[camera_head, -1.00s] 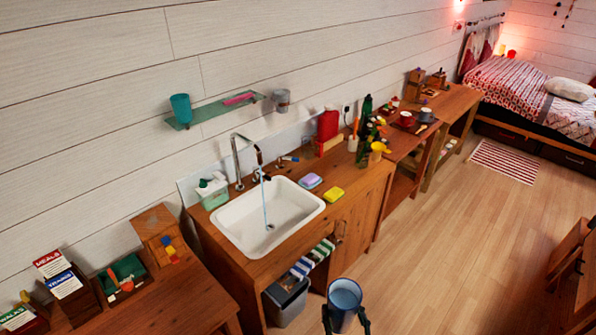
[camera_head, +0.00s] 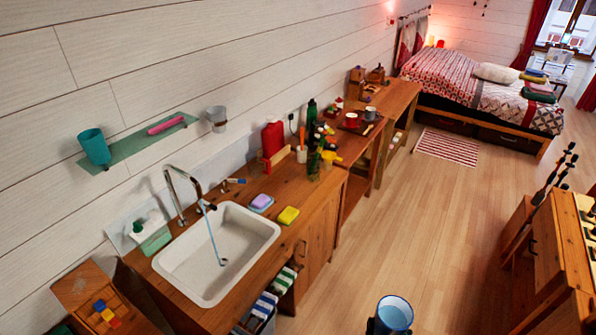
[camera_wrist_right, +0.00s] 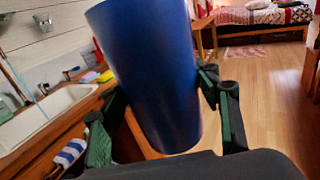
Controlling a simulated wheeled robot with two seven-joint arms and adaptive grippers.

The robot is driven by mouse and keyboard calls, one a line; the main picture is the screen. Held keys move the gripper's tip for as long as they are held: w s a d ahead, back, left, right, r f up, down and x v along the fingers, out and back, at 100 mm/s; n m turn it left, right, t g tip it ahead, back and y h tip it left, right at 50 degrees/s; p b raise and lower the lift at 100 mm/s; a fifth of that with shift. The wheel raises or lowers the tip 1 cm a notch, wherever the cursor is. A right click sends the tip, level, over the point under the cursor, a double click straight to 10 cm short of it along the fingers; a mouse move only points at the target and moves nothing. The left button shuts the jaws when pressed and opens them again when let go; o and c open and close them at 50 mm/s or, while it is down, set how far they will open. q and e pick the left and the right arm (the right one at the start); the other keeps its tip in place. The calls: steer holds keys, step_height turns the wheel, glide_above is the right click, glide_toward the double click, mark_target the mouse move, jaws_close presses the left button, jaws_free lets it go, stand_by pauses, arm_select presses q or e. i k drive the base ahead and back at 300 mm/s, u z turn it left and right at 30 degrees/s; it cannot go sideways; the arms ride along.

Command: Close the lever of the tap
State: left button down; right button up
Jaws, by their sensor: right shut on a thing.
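The chrome tap (camera_head: 177,192) stands at the back of the white sink (camera_head: 172,262), its curved spout over the basin. A thin pale blue stream (camera_head: 213,238) runs from the spout down to the basin. My right gripper (camera_wrist_right: 162,108) is shut on a blue cup (camera_wrist_right: 150,65), which also shows at the bottom of the head view (camera_head: 395,312). It is well away from the tap, over the floor. My left gripper is out of view.
A soap-like yellow block (camera_head: 288,215) and a purple one (camera_head: 261,201) sit right of the sink. A wooden cabinet (camera_head: 560,245) stands at the right. The floor (camera_head: 440,225) between is clear.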

mark_target(224, 181)
steer(key=z, duration=0.75)
steer(key=i, duration=2.7)
steer(key=u, duration=1.15)
steer(key=i, duration=0.75)
steer(key=u, duration=0.7)
